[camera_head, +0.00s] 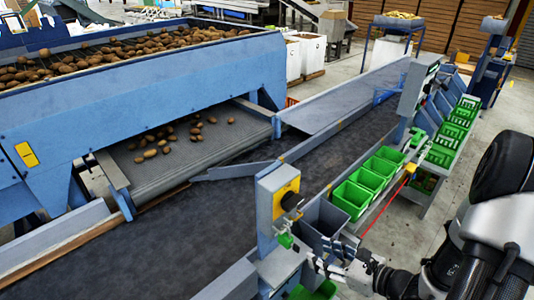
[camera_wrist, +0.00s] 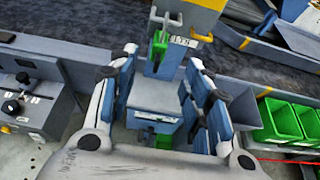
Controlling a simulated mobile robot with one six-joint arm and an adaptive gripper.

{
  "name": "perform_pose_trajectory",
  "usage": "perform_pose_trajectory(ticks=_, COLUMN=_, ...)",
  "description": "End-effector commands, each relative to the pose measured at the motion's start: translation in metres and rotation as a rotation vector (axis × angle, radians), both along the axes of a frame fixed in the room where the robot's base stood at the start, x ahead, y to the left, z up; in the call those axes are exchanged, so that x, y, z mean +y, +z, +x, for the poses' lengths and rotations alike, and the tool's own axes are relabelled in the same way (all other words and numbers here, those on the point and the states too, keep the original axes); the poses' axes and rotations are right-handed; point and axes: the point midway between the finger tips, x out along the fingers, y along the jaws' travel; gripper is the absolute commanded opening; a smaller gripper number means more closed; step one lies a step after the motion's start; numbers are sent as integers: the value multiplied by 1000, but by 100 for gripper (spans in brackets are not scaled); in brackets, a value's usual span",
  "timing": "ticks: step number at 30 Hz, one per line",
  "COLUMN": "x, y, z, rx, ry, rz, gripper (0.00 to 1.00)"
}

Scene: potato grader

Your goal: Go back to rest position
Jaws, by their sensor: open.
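My gripper (camera_head: 326,254) is at the lower middle of the head view, beside the near edge of the conveyor. In the wrist view my gripper (camera_wrist: 163,66) shows its blue-padded fingers spread apart, with nothing held between them. Past the fingers stands a grey post with a green part (camera_wrist: 158,46) and a label. In the head view a grey and yellow control box (camera_head: 278,197) with a dark knob stands just up and left of my gripper. Whether my fingers touch the grey housing below it is hard to tell.
Green crates (camera_head: 350,198) stand in a row right of my gripper, with a red cord (camera_head: 385,211) near them. A dark conveyor belt (camera_head: 130,250) runs past on the left. Potatoes fill a blue hopper (camera_head: 200,75). Bare floor (camera_head: 410,235) shows at the right.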

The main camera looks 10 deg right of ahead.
Motion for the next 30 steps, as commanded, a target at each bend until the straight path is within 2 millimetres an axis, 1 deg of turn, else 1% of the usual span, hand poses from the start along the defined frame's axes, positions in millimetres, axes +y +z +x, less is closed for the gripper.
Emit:
perform_pose_trajectory(ticks=2, x=3, y=2, z=0, rx=-6, ry=16, rz=-8, gripper=45)
perform_pose_trajectory(ticks=4, x=12, y=7, z=0, rx=-23, ry=68, rz=-33, gripper=45)
perform_pose_trajectory(ticks=5, x=19, y=11, z=-1, rx=-36, ry=107, rz=-51, gripper=45)
perform_pose_trajectory(ticks=8, x=51, y=27, z=-10, rx=-90, ry=291, rz=-144, gripper=45)
perform_pose_trajectory(ticks=9, x=67, y=34, z=-17, rx=-118, ry=385, rz=-195, gripper=45)
perform_pose_trajectory(ticks=11, x=89, y=42, z=-31, rx=-160, ry=537, rz=-280, gripper=45)
perform_pose_trajectory(ticks=12, x=102, y=46, z=-42, rx=-187, ry=637, rz=-342, gripper=45)
perform_pose_trajectory(ticks=14, x=118, y=50, z=-60, rx=-228, ry=783, rz=-435, gripper=45)
perform_pose_trajectory(ticks=15, x=126, y=52, z=-72, rx=-254, ry=876, rz=-503, gripper=45)
perform_pose_trajectory(ticks=18, x=139, y=53, z=-102, rx=-320, ry=1103, rz=-680, gripper=45)
perform_pose_trajectory(ticks=21, x=139, y=51, z=-129, rx=-383, ry=1309, rz=-876, gripper=45)
perform_pose_trajectory(ticks=24, x=132, y=51, z=-149, rx=-447, ry=1491, rz=-1092, gripper=45)
perform_pose_trajectory(ticks=27, x=118, y=53, z=-161, rx=-506, ry=1641, rz=-1323, gripper=45)
perform_pose_trajectory(ticks=30, x=103, y=59, z=-167, rx=-554, ry=1746, rz=-1537, gripper=45)
